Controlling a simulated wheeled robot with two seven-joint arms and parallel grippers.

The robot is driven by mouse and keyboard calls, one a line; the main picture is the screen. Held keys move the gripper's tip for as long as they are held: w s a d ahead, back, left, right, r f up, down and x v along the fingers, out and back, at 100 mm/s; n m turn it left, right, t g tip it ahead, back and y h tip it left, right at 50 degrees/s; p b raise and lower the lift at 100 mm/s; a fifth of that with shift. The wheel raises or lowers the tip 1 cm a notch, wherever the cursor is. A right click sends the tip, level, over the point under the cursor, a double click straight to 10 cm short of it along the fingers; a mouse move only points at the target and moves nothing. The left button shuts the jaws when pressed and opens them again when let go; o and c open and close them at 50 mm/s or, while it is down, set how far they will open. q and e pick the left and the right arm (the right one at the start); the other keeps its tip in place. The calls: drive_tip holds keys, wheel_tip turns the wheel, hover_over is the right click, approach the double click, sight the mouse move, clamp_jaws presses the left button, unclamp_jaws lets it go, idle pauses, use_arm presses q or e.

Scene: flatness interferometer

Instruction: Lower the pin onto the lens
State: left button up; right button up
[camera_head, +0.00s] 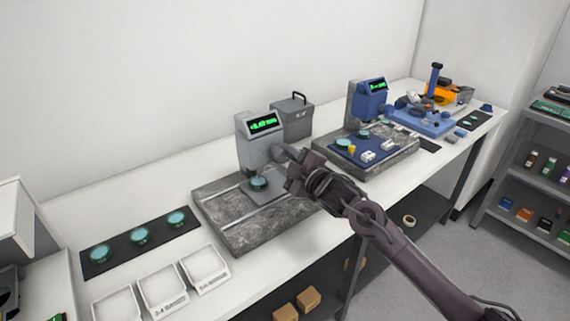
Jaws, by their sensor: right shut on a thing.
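The grey gauge (250,150) stands on a speckled stone slab (225,225) and has a lit green readout (264,124). A teal lens (258,182) lies on the small grey stage (266,195) under the gauge's head. The pin is too small to make out clearly, so I cannot tell whether it touches the lens. My right gripper (288,168) is at the right side of the gauge, shut on a small part there, which its jaws mostly hide. My left gripper is not in view.
A dark strip (119,250) with several teal lenses and white trays (205,268) are at the left. A grey box (293,118) stands behind the gauge. A blue gauge (368,103) on a second slab (381,160) stands to the right. Shelves (535,185) are at far right.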

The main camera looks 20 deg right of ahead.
drive_tip(key=n+b, duration=0.1)
drive_tip(key=n, duration=0.1)
drive_tip(key=n+b, duration=0.3)
drive_tip(key=shift+f+n, duration=0.3)
drive_tip(key=shift+n+b, duration=1.6)
drive_tip(key=shift+n, duration=0.4)
drive_tip(key=o, duration=1)
drive_tip(key=shift+r, duration=0.1)
drive_tip(key=b+v, duration=0.1)
drive_tip(key=v, duration=0.6)
drive_tip(key=shift+s+d+b, duration=0.1)
drive_tip(key=shift+s+b, duration=0.2)
drive_tip(key=shift+s, duration=0.1)
